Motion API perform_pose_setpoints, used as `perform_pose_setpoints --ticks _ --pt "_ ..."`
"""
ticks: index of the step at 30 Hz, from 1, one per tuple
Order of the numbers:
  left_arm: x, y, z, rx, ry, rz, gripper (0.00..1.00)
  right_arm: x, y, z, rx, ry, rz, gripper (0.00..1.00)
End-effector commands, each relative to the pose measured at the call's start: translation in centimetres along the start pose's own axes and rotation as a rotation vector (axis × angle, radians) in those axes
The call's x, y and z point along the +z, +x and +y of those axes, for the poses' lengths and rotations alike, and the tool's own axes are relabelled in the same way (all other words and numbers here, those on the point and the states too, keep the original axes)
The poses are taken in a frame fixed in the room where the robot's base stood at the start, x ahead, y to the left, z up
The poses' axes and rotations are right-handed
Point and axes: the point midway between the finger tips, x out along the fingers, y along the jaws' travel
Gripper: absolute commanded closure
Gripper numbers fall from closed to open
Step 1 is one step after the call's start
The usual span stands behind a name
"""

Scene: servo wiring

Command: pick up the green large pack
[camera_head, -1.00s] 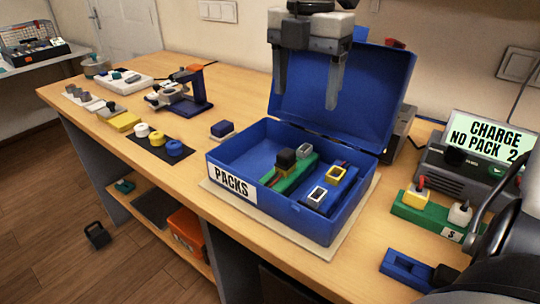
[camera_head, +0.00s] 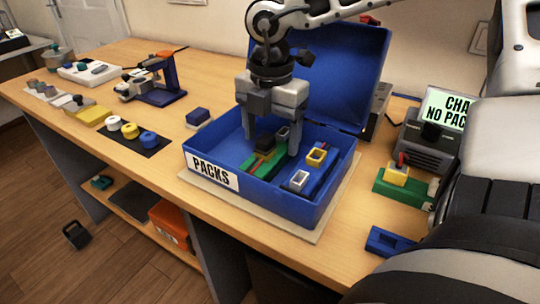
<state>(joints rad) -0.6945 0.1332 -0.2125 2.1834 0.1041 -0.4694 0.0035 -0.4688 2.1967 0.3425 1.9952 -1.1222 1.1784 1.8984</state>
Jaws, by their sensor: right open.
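A green pack (camera_head: 268,165) with a black block and a grey-rimmed socket on top lies in the open blue box labelled PACKS (camera_head: 212,174). My right gripper (camera_head: 270,142) points down over this pack, inside the box's outline. It is open, with one finger at the left of the pack's black block and the other at the right. I cannot tell whether the fingers touch the pack. The gripper hides part of the pack and the raised lid. My left gripper is not in view.
Beside the green pack, a blue pack with a yellow socket (camera_head: 317,157) and a white socket lies in the box. The lid (camera_head: 350,75) stands open behind. A charger (camera_head: 425,150) and a green holder (camera_head: 400,188) are at the right. The box's left part is empty.

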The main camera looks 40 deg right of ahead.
Motion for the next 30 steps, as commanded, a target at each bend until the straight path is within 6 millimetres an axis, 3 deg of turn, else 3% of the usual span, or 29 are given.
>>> perform_pose_setpoints --ticks 6,14,17,22,30 --pt "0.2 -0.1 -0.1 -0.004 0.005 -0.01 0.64 -0.2 2.9 0.0 -0.002 0.0 0.002 0.27" --pt "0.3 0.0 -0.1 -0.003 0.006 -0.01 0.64 -0.2 3.2 0.0 0.0 0.0 0.001 0.27" --pt "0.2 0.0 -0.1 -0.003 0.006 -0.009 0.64 -0.2 3.2 0.0 0.0 0.0 0.001 0.5" --pt "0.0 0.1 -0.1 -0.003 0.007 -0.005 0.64 -0.2 3.2 0.0 0.0 0.0 0.0 0.97" --pt "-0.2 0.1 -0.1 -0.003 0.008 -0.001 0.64 -0.1 2.8 0.2 0.004 -0.001 -0.001 0.98"
